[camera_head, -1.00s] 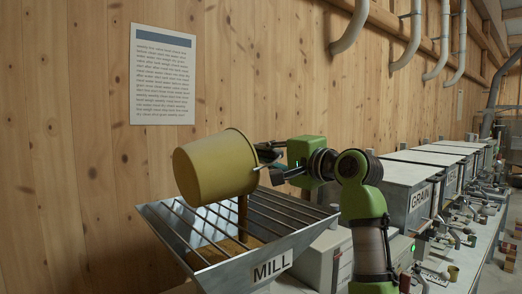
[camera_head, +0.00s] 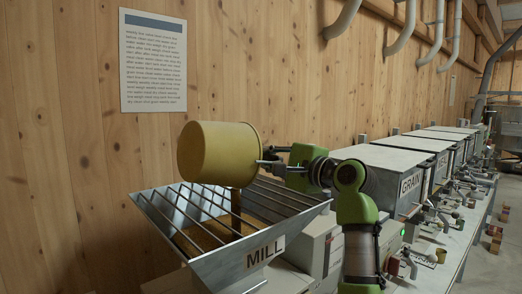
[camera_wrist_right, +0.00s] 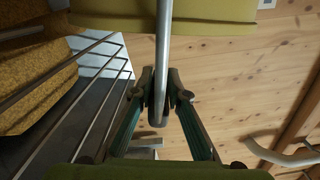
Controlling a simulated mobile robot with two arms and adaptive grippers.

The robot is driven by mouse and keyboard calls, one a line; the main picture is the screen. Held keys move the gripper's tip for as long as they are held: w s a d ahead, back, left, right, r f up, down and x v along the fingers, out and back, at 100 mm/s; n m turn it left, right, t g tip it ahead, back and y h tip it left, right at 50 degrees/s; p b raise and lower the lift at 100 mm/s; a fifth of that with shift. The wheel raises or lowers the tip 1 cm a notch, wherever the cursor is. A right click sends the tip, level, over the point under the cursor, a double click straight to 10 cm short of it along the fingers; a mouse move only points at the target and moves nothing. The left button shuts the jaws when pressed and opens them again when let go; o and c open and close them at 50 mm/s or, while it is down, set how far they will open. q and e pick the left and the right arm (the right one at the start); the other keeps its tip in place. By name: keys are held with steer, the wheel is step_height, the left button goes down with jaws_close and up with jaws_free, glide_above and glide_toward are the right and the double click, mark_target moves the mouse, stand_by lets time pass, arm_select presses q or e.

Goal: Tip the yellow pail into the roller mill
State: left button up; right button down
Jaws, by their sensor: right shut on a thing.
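The yellow pail (camera_head: 212,153) is tipped on its side above the hopper of the roller mill (camera_head: 290,226), which is labelled MILL. A brown stream of grain (camera_head: 236,201) runs down from the pail's lower right edge through the hopper's bars. Brown grain lies in the hopper under the bars. My right gripper (camera_head: 268,164) is at the pail's right side. In the right wrist view its fingers (camera_wrist_right: 160,95) are shut on the pail's metal handle bar, with part of the pail (camera_wrist_right: 165,12) at the top. The pail's inside is hidden. My left gripper is not in view.
A box labelled GRAIN (camera_head: 397,172) and several similar boxes stand in a row to the right along the bench. A wooden wall with a paper notice (camera_head: 153,62) is behind. Grey pipes (camera_head: 343,20) hang above.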

steer(key=shift+w+d+f+m+p, duration=0.2)
steer(key=shift+f+m+p, duration=0.25)
steer(key=shift+m, duration=0.15)
steer(key=shift+w+d+f+m+p, duration=0.1)
steer(key=shift+d+f+m+p, duration=0.1)
steer(key=shift+f+m+p, duration=0.3)
steer(key=shift+r, duration=0.1)
steer(key=s+a+r+n+p, duration=0.3)
steer(key=r+n, duration=0.4)
steer(key=r, duration=0.3)
steer(key=shift+a+n, duration=0.4)
steer(key=shift+a, duration=0.05)
steer(key=r+n, duration=0.1)
steer(key=s+a+r+n+p, duration=0.1)
steer(key=a+r+n+p, duration=0.1)
steer(key=r, duration=0.1)
steer(key=shift+s+a, duration=0.1)
steer(key=shift+s, duration=0.15)
steer(key=s+a+r+n, duration=0.1)
steer(key=a+r+n, duration=0.1)
steer(key=r+n, duration=0.1)
steer(key=s+a+r+n, duration=0.1)
steer(key=r+n, duration=0.1)
steer(key=shift+s+a+r, duration=0.2)
steer(key=shift+s+a, duration=0.1)
steer(key=shift+s, duration=0.05)
